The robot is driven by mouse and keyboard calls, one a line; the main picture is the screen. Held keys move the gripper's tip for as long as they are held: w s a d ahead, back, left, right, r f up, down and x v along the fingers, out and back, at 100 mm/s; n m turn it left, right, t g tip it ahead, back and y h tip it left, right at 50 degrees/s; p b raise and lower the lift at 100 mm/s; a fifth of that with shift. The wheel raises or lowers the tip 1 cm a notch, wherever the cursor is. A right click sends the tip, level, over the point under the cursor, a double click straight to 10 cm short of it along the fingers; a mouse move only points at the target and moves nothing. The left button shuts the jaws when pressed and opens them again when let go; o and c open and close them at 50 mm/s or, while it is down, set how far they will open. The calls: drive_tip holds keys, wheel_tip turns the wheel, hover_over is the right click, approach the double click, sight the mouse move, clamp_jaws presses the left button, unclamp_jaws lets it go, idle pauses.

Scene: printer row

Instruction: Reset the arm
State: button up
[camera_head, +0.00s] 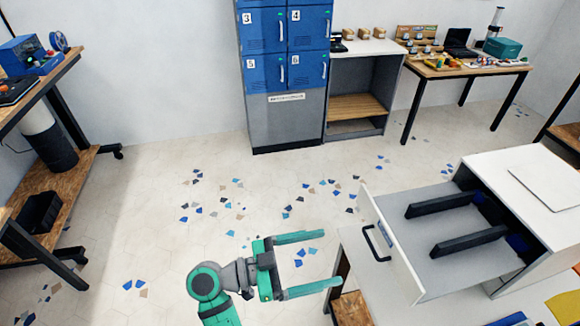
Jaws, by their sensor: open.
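My gripper (308,262) is in the lower middle of the head view, on the end of my green arm. Its two green fingers point right and are spread apart, with nothing between them. It is over the floor, to the left of the white cabinet's open drawer (415,283) and apart from it. The drawer has a dark handle (377,242) on its front and two dark dividers inside.
The white cabinet (535,165) stands on a table at the right. Blue lockers (285,45) and a shelf unit (362,100) stand at the back wall. A workbench (45,85) is at the left, another table (468,68) at the back right.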

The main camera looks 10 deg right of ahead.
drive_tip(key=shift+d, duration=0.1)
wheel_tip(320, 180, down, 12)
drive_tip(key=w+n+t+y, duration=0.2)
drive_tip(key=n+t+y, duration=0.2)
drive_tip(key=n+t, duration=0.55)
drive_tip(key=s+a+f+n+t+y, duration=0.1)
drive_tip(key=s+a+f+n+y, duration=0.25)
drive_tip(key=f, duration=0.25)
drive_tip(key=s+a+f+n+t+y, duration=0.2)
drive_tip(key=s+a+f+n+y, duration=0.1)
drive_tip(key=f+n+y, duration=0.15)
drive_tip(key=s+a+n+y, duration=0.2)
drive_tip(key=s+a+y, duration=0.4)
drive_tip(key=s, duration=0.4)
drive_tip(key=s+a+r+m+t, duration=0.1)
drive_tip(key=s+a+r+t, duration=0.1)
drive_tip(key=s+r, duration=0.6)
drive_tip(key=shift+a+r+t, duration=0.4)
drive_tip(key=shift+r+t, duration=0.05)
drive_tip(key=shift+t, duration=0.2)
